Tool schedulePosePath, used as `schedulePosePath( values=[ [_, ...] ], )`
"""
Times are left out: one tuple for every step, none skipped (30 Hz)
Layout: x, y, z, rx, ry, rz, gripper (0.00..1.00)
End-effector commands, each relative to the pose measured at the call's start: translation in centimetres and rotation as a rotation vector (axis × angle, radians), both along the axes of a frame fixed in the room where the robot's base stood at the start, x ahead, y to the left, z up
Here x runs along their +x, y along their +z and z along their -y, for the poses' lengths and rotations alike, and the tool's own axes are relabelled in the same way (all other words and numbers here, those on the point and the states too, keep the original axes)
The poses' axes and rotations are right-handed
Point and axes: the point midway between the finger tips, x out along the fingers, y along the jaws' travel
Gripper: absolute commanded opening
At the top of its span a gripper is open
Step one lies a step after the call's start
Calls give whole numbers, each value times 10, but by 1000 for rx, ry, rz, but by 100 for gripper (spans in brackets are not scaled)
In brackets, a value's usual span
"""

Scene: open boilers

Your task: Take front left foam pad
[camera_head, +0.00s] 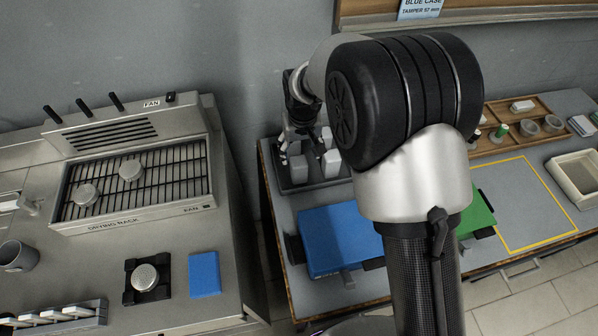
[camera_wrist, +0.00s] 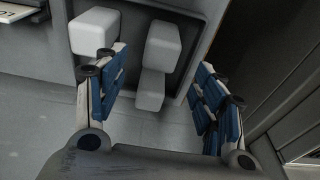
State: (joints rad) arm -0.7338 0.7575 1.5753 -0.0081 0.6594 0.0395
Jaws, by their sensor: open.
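White foam pads stand in a dark grey tray at the left end of the right-hand bench. In the head view, the front left pad (camera_head: 298,168) stands beside another white pad (camera_head: 331,163). The wrist view shows several white pads, including one at upper left (camera_wrist: 95,31), one in the middle (camera_wrist: 162,46) and one below it (camera_wrist: 150,90). I cannot tell which of these is the front left one. My gripper (camera_wrist: 162,62) is open, with blue-padded fingers on either side of the middle pads. No grip shows. My arm hides part of the tray area in the head view.
A blue block (camera_head: 338,240) and a green block (camera_head: 480,215) lie on the bench, partly behind my arm. A wooden organizer (camera_head: 515,105) is at the back right. A drying rack (camera_head: 140,180) tops the steel counter at left. The yellow-outlined area (camera_head: 525,205) is clear.

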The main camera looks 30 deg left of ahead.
Motion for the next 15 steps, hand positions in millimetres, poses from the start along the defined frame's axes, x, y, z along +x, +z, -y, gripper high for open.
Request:
schedulePosePath(
  values=[
    [1, -9, -1, 0, 0, 0, 63],
    [1, -11, -1, 1, 0, 1, 63],
    [2, -14, -1, 0, 0, 0, 63],
    [2, -15, -1, 0, 0, 0, 63],
    [2, -16, -1, 0, 0, 0, 63],
    [2, -17, -1, 0, 0, 0, 63],
    [2, -18, -2, 0, 0, 0, 63],
    [2, -20, -2, 0, 0, 0, 63],
    [2, -23, -2, 0, 0, 0, 63],
    [2, -26, -2, -1, 0, -1, 63],
    [2, -30, -3, -1, 0, -1, 63],
    [3, -36, -3, -1, 0, -1, 63],
    [3, -41, -4, -1, 0, -1, 63],
    [3, -46, -4, -1, 0, -1, 63],
    [4, -53, -5, -1, 0, -1, 63]
  ],
)
